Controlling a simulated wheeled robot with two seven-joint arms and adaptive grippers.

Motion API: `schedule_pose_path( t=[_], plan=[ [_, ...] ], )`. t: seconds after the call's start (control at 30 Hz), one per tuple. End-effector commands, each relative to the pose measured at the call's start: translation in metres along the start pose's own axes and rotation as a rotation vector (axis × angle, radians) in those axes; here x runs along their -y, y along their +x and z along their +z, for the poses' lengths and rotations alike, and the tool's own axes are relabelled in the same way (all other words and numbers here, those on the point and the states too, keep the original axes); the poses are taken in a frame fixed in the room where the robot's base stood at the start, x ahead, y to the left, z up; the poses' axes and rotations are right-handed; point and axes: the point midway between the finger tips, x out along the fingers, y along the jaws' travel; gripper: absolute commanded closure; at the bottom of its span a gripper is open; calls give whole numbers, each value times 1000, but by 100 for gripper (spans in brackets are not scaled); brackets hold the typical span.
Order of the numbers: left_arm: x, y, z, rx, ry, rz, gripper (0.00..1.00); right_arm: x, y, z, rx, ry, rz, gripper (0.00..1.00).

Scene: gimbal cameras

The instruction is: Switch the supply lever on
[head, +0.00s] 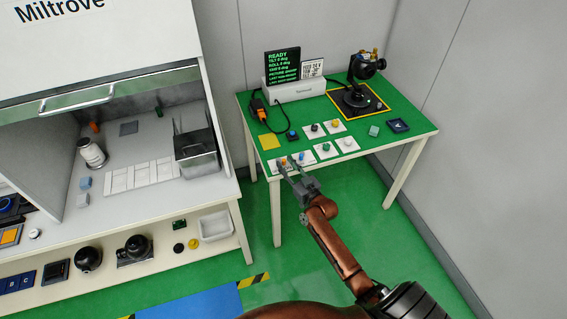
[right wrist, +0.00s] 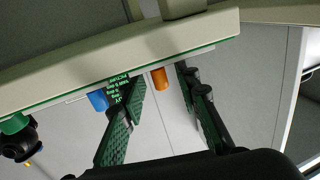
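An orange lever or knob (head: 283,161) stands on a white plate at the near left edge of the green table (head: 385,138). A blue knob (head: 301,156) is beside it to the right. Labels are too small to read, so I cannot tell for sure which one is the supply lever. My right gripper (head: 290,166) is open at this edge. In the right wrist view, the orange piece (right wrist: 160,79) shows between the spread fingers of the right gripper (right wrist: 161,84), with gaps on both sides. The blue knob (right wrist: 97,100) is outside the fingers. My left gripper is out of view.
Several knob plates (head: 347,144) lie close by on the table. A display box (head: 293,88) reading READY and a black gimbal camera (head: 362,85) stand behind. A yellow square (head: 268,142) lies at left.

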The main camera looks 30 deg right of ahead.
Motion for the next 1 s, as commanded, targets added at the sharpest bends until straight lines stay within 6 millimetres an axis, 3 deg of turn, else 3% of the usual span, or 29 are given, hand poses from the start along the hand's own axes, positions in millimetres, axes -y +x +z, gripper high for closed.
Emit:
schedule_pose_path(
  t=[0.2, 0.47, 0.9, 1.0],
  plan=[
    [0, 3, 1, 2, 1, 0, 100, 0, 18, 1, 2, -1, 1, 70],
    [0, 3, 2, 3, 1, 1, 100, 0, 19, 1, 2, -1, 0, 70],
    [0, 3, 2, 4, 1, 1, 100, 0, 19, 1, 2, -1, 0, 99],
    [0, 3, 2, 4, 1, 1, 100, 0, 19, 1, 2, -1, 0, 100]
  ],
)
